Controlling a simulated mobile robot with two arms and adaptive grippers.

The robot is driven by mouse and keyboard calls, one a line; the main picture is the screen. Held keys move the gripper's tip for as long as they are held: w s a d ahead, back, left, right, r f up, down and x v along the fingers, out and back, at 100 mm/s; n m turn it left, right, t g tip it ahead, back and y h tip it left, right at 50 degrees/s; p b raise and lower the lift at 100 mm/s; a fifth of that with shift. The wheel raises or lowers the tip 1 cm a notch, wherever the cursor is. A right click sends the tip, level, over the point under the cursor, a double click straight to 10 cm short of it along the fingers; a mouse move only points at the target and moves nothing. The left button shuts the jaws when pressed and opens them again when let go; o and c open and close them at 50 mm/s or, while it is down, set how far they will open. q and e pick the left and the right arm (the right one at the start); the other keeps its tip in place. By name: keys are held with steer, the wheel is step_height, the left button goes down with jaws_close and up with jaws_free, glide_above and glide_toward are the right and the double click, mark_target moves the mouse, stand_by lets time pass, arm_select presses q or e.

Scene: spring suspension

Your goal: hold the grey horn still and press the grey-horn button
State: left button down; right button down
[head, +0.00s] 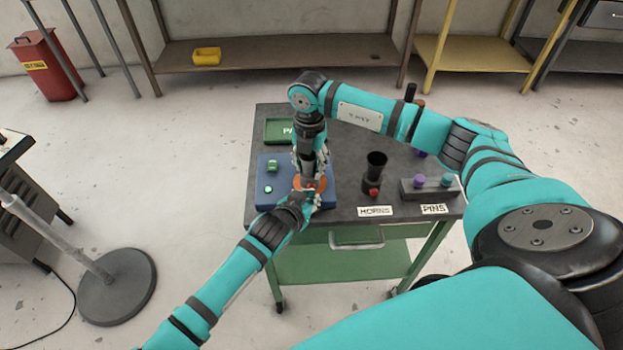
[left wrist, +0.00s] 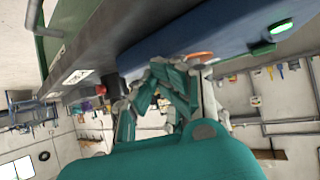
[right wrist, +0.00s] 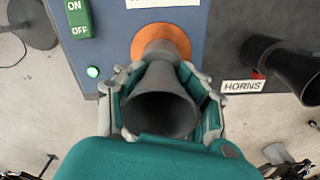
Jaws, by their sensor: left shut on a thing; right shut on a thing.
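The grey horn (right wrist: 160,105) stands on an orange ring (right wrist: 160,40) on the blue panel (head: 268,200), its open bell facing the right wrist camera. My right gripper (right wrist: 162,98) is shut around the horn from above, with fingers on both sides of it. In the head view this gripper (head: 310,172) hides most of the horn. My left gripper (head: 314,198) comes in low from the front and is shut at the horn beside the orange ring; its exact contact is hidden. In the left wrist view its fingers (left wrist: 158,105) overlap other teal fingers. I cannot make out the grey-horn button.
A green ON/OFF switch (right wrist: 77,18) and a lit green lamp (right wrist: 92,72) are on the panel. A black horn (head: 376,165) with a red button stands to the right, behind the HORNS label (head: 375,211). A pin block (head: 430,190) is farther right. The tabletop (head: 345,195) between is clear.

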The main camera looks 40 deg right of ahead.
arm_select(q)
steer(key=shift+s+a+f, duration=0.15)
steer(key=shift+s+a, duration=0.3)
steer(key=shift+s, duration=0.3)
steer(key=shift+s+a+f, duration=0.1)
steer(key=shift+s+a, duration=0.1)
steer(key=shift+s, duration=0.25)
steer(key=s, duration=0.1)
steer(key=s+a, duration=0.2)
steer(key=shift+s, duration=0.25)
arm_select(e)
steer(key=c, duration=0.7)
jaws_free()
steer(key=shift+o, duration=0.2)
